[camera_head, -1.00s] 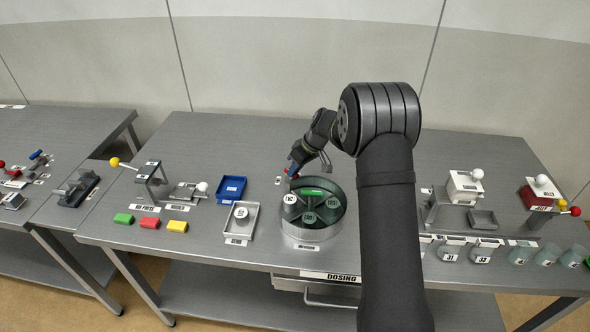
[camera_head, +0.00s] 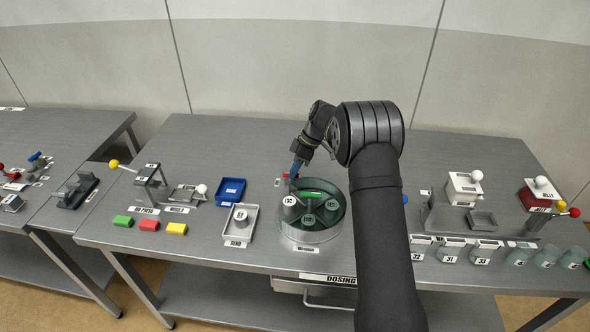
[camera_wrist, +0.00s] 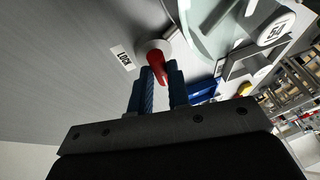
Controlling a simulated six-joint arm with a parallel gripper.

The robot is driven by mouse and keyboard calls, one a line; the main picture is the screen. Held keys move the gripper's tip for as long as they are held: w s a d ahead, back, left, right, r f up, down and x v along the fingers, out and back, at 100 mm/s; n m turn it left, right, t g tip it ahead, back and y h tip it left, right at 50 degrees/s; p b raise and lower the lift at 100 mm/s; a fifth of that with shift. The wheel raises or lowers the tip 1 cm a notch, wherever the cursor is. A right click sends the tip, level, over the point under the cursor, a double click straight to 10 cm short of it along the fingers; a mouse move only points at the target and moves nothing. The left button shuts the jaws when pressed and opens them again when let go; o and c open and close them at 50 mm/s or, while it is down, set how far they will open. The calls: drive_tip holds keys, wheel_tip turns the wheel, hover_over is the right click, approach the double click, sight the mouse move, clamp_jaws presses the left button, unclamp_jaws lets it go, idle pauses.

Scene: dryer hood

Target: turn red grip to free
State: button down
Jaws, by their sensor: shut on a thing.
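The red grip (camera_head: 286,175) is at the back left edge of the round steel dryer (camera_head: 312,237). In the wrist view the red grip (camera_wrist: 158,70) points towards me from a pale round pivot (camera_wrist: 152,48), beside a label reading LOCK (camera_wrist: 122,58). My gripper (camera_head: 293,174) reaches down to it from behind. In the wrist view its blue fingers (camera_wrist: 160,88) stand on either side of the red grip and are shut on it. No FREE label is readable.
The dryer holds several round labelled pieces and a green bar under a clear cover. A blue tray (camera_head: 230,190) and a grey tray (camera_head: 254,222) stand left of it. The table behind the dryer is clear.

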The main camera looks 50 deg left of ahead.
idle(0.3)
drive_tip(key=c, duration=1.4)
unclamp_jaws()
drive_tip(key=shift+o, duration=0.2)
drive_tip(key=v, duration=1.7)
drive_tip(key=shift+r, duration=0.2)
drive_tip(key=shift+f, duration=0.1)
drive_tip(key=x, duration=1.7)
drive_tip(key=shift+f, duration=0.1)
